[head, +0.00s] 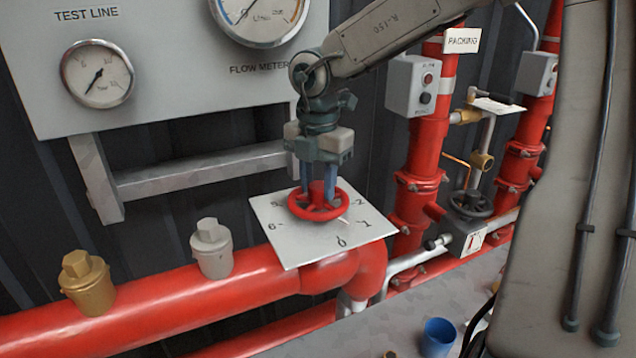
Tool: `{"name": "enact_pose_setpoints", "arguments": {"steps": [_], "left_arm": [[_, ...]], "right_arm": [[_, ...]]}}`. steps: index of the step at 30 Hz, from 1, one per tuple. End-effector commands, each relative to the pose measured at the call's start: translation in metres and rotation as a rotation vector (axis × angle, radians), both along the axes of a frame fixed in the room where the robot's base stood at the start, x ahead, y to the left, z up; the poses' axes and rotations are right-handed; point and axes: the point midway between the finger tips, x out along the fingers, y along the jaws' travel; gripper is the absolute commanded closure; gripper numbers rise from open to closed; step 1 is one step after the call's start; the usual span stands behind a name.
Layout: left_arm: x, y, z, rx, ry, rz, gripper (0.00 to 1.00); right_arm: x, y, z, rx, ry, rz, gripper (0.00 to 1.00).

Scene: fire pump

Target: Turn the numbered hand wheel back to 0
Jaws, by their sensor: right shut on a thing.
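The red hand wheel (317,212) sits over a pale square number plate (295,247) on the red pipe. The plate shows 0 at its front, 1 and 2 on the right, and 5 and 6 on the left; its far side is hidden. A small pale mark lies at the wheel's right front rim, on the side toward the 1; I cannot tell its exact reading. My right gripper (319,187) points down from above, with its blue-grey fingers shut on the wheel's middle. My left gripper is not in view.
A grey panel (200,90) with gauges stands behind. Capped fittings, one brass (87,283) and one grey (211,249), rise from the pipe on the left. Red vertical pipes (425,155) and a grey switch box (411,86) stand right. A blue cup (438,337) is at the front.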

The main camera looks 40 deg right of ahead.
Motion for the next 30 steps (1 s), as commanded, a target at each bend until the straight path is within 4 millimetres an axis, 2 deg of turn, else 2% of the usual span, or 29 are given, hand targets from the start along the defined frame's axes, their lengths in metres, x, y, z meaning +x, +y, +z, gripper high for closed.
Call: {"name": "enact_pose_setpoints", "arguments": {"steps": [5,14,19,20,24,30], "left_arm": [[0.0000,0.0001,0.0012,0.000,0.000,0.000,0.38],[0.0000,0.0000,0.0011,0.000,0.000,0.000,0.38],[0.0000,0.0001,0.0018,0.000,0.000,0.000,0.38],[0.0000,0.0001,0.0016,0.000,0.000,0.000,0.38],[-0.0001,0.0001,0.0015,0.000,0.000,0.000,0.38],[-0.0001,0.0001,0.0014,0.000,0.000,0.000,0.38]], "right_arm": [[0.0007,-0.0002,0.0011,-0.001,-0.002,-0.109,0.94],[0.0008,-0.0002,0.0010,0.000,-0.003,-0.120,0.94],[0.0011,-0.0003,0.0012,0.000,-0.003,-0.268,0.94],[0.0011,-0.0003,0.0011,0.000,-0.003,-0.274,0.63],[0.0009,-0.0002,0.0007,-0.001,-0.002,-0.269,0.38],[0.0006,-0.0001,0.0003,-0.001,-0.001,-0.267,0.38]]}}
